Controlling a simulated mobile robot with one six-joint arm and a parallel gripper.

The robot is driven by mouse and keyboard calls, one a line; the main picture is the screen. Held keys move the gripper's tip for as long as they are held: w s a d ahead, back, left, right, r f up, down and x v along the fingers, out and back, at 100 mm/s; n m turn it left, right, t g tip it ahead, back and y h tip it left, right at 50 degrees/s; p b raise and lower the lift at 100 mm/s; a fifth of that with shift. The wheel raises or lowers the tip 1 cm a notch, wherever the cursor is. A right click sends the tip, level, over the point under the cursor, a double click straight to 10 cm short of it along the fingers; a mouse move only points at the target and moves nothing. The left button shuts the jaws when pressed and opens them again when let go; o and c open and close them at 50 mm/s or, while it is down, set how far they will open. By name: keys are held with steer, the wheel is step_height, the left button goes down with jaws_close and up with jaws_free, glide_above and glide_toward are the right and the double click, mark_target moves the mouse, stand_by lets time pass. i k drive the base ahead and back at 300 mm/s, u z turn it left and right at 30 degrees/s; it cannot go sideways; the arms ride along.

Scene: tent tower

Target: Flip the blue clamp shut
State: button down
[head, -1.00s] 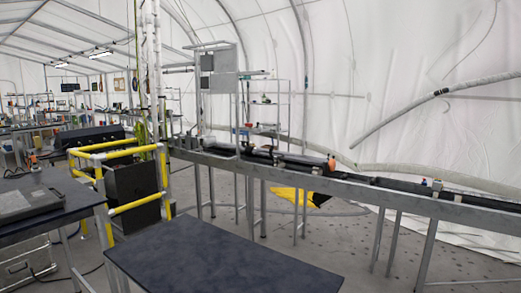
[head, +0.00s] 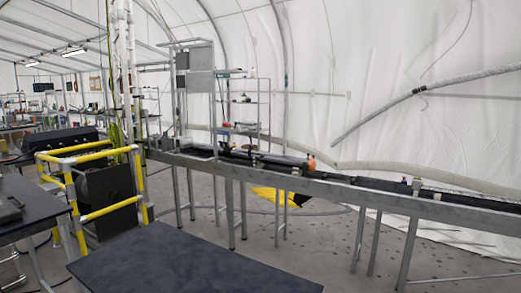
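No blue clamp can be made out in the head view. An orange fitting (head: 311,162) stands up on the pipe near the middle. A small pale and orange fitting (head: 416,184) sits on it farther right. They are too small to tell whether any clamp there is open or shut. My gripper is not in view.
A dark-topped table (head: 195,270) stands in the near foreground, before the beam. Yellow railings (head: 110,210) and another dark table (head: 30,205) are at the left. Grey floor (head: 320,245) is open between the near table and the beam's legs.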

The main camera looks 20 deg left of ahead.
mark_target(251, 148)
steer(key=z, duration=0.3)
steer(key=i, duration=2.35)
steer(key=u, duration=0.45)
steer(key=i, duration=0.7)
steer(key=u, duration=1)
steer(key=i, duration=0.9)
steer(key=u, duration=0.55)
steer(key=k, duration=0.7)
